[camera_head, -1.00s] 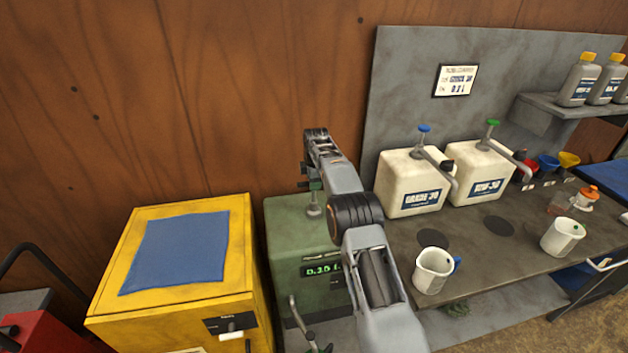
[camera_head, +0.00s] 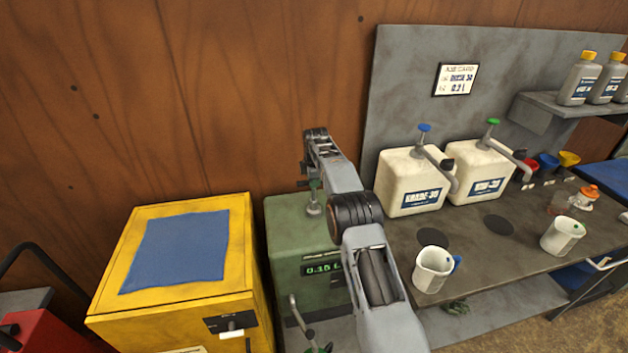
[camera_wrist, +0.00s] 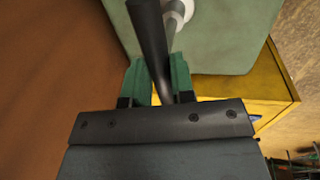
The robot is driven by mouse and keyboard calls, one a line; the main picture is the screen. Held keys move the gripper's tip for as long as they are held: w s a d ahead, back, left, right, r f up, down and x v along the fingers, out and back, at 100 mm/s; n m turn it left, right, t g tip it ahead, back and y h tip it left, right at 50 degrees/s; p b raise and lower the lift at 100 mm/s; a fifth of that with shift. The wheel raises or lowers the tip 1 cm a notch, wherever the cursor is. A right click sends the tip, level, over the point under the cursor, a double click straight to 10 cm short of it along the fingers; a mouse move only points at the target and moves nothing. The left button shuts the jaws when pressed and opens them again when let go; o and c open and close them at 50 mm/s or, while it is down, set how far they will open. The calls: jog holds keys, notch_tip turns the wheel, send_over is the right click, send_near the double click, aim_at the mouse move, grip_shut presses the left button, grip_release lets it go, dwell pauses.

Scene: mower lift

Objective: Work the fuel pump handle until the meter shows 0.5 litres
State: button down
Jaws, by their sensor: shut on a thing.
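The fuel pump is a green cabinet (camera_head: 290,235) between the yellow cabinet and the bench. Its lit meter (camera_head: 318,268) seems to read 0.35 L; my arm covers its right end. A pale post (camera_head: 313,207) rises from the pump's top. My gripper (camera_head: 313,184) is just above that post, partly hidden by my own arm. In the wrist view my green fingertips (camera_wrist: 158,82) are shut on the dark bar of the pump handle (camera_wrist: 150,40), with the pale post (camera_wrist: 178,12) beyond it.
A yellow cabinet (camera_head: 120,255) with a blue top patch stands close on the left. The bench (camera_head: 470,250) on the right holds two white jugs (camera_head: 408,180), measuring cups (camera_head: 433,268) and funnels. A wooden wall (camera_head: 200,90) is close behind. A hose nozzle (camera_head: 303,322) hangs at the pump's front.

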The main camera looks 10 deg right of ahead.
jog(key=shift+r, duration=0.1)
jog(key=shift+r, duration=3.15)
jog(key=c, duration=1)
grip_release()
jog(key=shift+c, duration=0.2)
jog(key=shift+o, duration=0.4)
jog(key=shift+f, duration=0.1)
